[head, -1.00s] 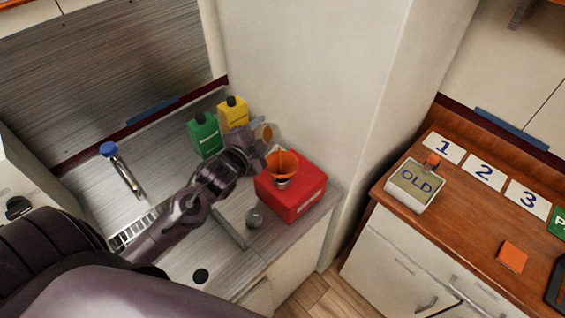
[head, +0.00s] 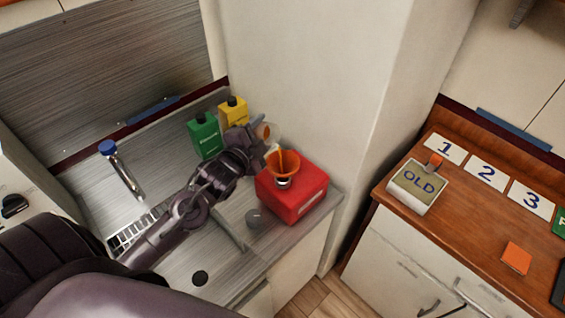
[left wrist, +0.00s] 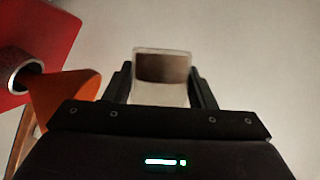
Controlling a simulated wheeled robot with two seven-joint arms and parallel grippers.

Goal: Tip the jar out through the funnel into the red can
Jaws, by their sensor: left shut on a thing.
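My left gripper (head: 252,136) is shut on a clear jar (head: 272,139), tilted beside and above the funnel. In the left wrist view the jar (left wrist: 162,92) sits between the fingers with brown contents (left wrist: 162,68) in its far part. The orange funnel (head: 270,166) stands upright in the neck of the red can (head: 305,192) on the counter. A thin amber streak (head: 283,157) shows over the funnel's mouth, like a pouring stream. The funnel (left wrist: 70,95) and can (left wrist: 45,30) show at the left of the wrist view. My right gripper is out of view.
Green (head: 205,136) and yellow (head: 232,111) bottles stand behind the gripper. A grey cap (head: 254,217) lies left of the can.

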